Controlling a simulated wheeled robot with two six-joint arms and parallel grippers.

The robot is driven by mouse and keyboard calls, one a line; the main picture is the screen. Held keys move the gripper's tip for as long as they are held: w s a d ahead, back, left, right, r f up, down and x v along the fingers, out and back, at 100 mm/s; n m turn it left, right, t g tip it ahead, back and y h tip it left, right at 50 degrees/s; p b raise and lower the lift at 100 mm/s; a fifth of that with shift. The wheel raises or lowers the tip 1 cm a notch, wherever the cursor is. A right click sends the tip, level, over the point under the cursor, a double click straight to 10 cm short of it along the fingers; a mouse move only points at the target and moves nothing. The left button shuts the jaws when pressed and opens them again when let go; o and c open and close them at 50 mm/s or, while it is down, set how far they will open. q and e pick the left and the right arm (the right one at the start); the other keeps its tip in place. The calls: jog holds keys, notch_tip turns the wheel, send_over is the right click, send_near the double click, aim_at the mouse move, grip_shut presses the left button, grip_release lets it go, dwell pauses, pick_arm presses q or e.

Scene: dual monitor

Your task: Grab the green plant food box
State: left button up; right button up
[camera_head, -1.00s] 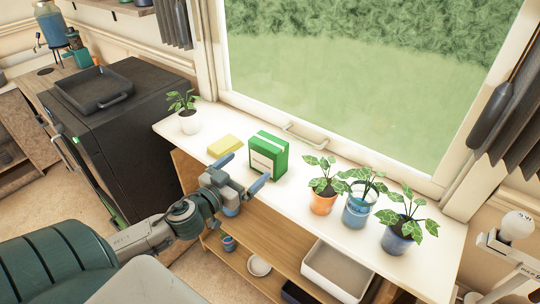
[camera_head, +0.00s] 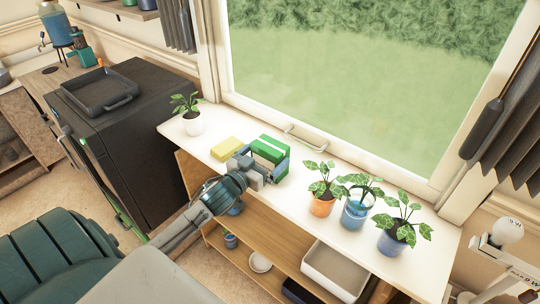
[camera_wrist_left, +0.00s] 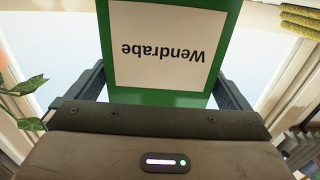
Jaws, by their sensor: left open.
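The green plant food box (camera_head: 274,145) stands on the white windowsill counter, its lower front hidden behind my left gripper in the head view. My left gripper (camera_head: 264,163) is open in front of it, with a finger on either side of the box. In the left wrist view, the green box (camera_wrist_left: 172,99) with its white label reading "Wendrabe" fills the space between the two fingers of my left gripper (camera_wrist_left: 168,88). I cannot tell whether the fingers touch the box. My right gripper is not in view.
A yellow sponge (camera_head: 226,148) lies just left of the box. Plants in an orange pot (camera_head: 321,207), a blue-banded pot (camera_head: 355,213) and a blue pot (camera_head: 391,242) stand to the right. The window (camera_head: 370,100) is behind.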

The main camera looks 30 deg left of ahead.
pick_arm(q)
jog(key=shift+w, duration=1.15)
jog(key=c, duration=0.8)
